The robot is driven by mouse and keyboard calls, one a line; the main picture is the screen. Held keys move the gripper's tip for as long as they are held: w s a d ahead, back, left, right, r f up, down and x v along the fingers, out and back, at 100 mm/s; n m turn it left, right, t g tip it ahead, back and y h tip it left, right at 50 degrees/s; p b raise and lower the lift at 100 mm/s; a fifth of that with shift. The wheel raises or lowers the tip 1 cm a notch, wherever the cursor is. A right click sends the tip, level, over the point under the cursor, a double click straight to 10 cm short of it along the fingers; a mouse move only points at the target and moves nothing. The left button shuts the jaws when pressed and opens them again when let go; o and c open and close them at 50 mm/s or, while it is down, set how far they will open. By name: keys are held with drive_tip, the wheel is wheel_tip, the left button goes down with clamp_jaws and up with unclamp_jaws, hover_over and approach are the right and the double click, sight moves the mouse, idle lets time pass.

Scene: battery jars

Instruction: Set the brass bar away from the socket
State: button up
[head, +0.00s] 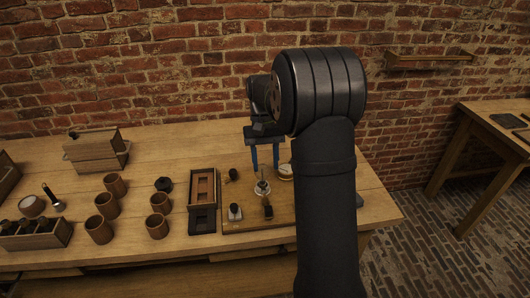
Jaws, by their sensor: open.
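My gripper (265,169) is open, its two blue fingers pointing down over the back of a wooden board (287,211). A small pale round fitting with a thin upright part (262,187) stands on the board, just below and in front of the fingers in the picture. It may be the socket, but I cannot be sure. A small dark brown block (267,209) stands in front of it. I cannot clearly pick out the brass bar at this size. Nothing shows between the fingers. My arm covers the board's right part.
A pale-based piece (234,212), a dark knob (233,174) and a round dial (286,170) are on the board. Several brown jars (98,229) stand further left. The table's back middle (190,143) is clear.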

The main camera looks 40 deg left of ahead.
sight(268, 206)
drive_tip(key=shift+v, duration=1.35)
drive_tip(key=shift+f, duration=0.15)
drive_tip(key=x, duration=1.7)
drive_tip(key=shift+f, duration=0.1)
drive_tip(key=shift+w+a, duration=0.25)
